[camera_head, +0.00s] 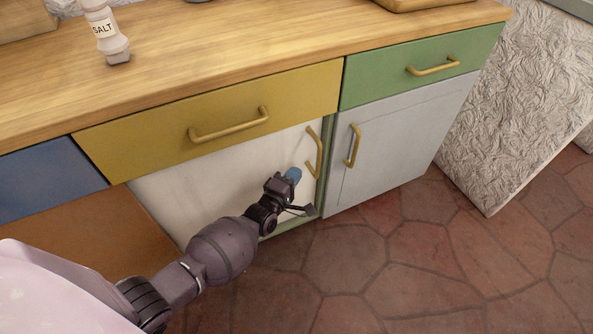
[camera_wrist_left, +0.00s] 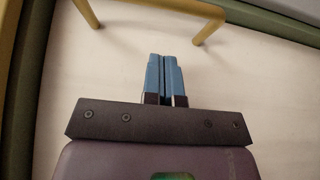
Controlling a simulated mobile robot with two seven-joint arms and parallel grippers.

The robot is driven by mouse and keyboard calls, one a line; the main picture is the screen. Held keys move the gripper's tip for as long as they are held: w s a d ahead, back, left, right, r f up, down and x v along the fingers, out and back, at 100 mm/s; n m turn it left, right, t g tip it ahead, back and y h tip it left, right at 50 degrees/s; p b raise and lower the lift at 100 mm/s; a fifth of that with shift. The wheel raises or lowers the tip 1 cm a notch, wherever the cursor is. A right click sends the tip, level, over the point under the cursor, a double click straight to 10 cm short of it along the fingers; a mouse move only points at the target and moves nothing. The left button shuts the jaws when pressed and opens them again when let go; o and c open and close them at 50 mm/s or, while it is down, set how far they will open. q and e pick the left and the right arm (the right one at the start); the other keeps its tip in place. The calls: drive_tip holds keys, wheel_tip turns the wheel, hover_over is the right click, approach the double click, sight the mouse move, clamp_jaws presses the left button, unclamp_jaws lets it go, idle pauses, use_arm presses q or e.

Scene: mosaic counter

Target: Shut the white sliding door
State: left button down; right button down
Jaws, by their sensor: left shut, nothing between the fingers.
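The white sliding door (camera_head: 210,182) is under the yellow drawer in the head view. It covers nearly the whole opening, with its right edge close to the green frame. Its brass handle (camera_head: 317,152) stands upright near that right edge. My left gripper (camera_head: 293,174) is in front of the door, just left of and below the handle. In the left wrist view its blue fingers (camera_wrist_left: 164,78) are together and empty, against the white door surface (camera_wrist_left: 260,80), with the handle (camera_wrist_left: 208,22) beyond the tips. I cannot tell whether the fingertips touch the door. My right gripper is not in view.
A grey cupboard door (camera_head: 400,140) with a brass handle is to the right, under a green drawer (camera_head: 425,68). A yellow drawer (camera_head: 215,118) with a protruding handle is above. A salt shaker (camera_head: 106,33) stands on the wooden counter. The tiled floor in front is clear.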

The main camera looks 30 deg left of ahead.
use_arm(q)
drive_tip(key=s+p, duration=0.1)
drive_tip(key=s, duration=0.8)
drive_tip(key=shift+s+a+p, duration=0.2)
drive_tip(key=shift+a+p, duration=0.1)
drive_tip(key=shift+p, duration=0.1)
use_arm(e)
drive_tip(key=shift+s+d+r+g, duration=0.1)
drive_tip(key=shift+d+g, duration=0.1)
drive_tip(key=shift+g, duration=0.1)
use_arm(q)
drive_tip(key=shift+f, duration=0.1)
